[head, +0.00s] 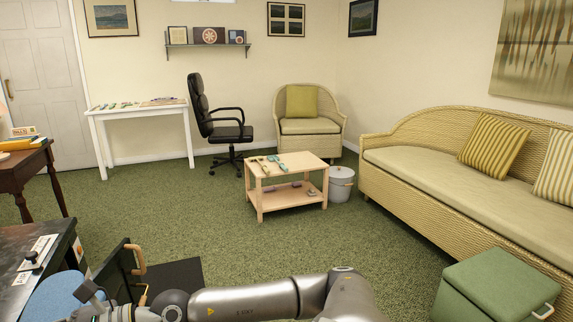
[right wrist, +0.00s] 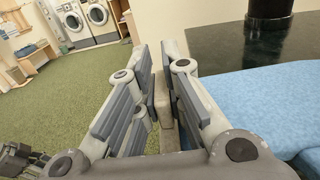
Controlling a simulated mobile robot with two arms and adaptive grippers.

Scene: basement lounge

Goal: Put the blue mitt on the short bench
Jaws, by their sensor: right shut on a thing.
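A light blue cloth-like thing, which I take for the blue mitt (head: 52,298), shows at the bottom left of the head view, over the dark counter. In the right wrist view the blue mitt (right wrist: 265,105) spreads beside the right finger. My right gripper (head: 88,292) is at its edge. In the right wrist view my right gripper (right wrist: 163,100) is shut, with a narrow greyish-tan piece between the fingers; the gripped part is mostly hidden. I cannot tell surely which piece is the short bench; a low wooden table (head: 316,172) stands mid-room. A grey mechanism (right wrist: 15,158) may be my left gripper.
The dark counter (head: 22,285) is at lower left, beside a dark panel with a tan handle (head: 139,260). A green storage box (head: 497,285) stands at lower right, before the wicker sofa (head: 415,165). A bin (head: 341,185) adjoins the low table. Carpet between is clear.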

